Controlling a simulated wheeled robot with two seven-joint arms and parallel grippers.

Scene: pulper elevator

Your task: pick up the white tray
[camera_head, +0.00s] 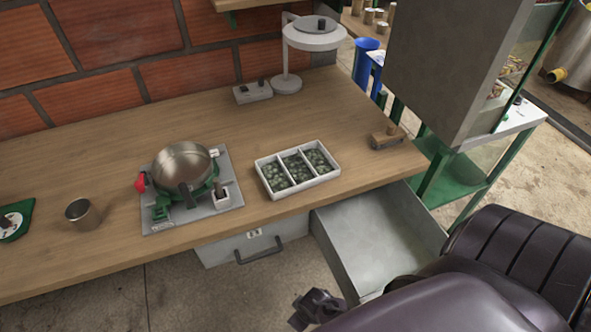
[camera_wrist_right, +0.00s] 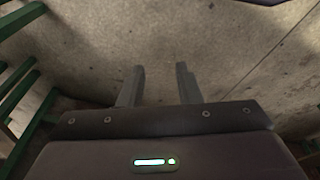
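The white tray (camera_head: 329,178) sits on the wooden workbench near its front edge. It has three compartments, each holding dark green-grey contents. My right gripper (camera_wrist_right: 160,70) is open and empty in the right wrist view, with its two fingers apart over bare concrete floor. In the head view, a dark purple arm of mine fills the lower right, below and to the right of the tray. A dark gripper-like part shows at its left end, well apart from the tray. My left gripper is not in view.
On the workbench (camera_head: 110,165) stand a metal pot on a grey base (camera_head: 182,165), a metal cup (camera_head: 82,214), a white lamp (camera_head: 315,35) and a small wooden block (camera_head: 388,138). An open grey drawer (camera_head: 375,235) juts out below the tray's right side. A grey cabinet (camera_head: 450,60) hangs at right.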

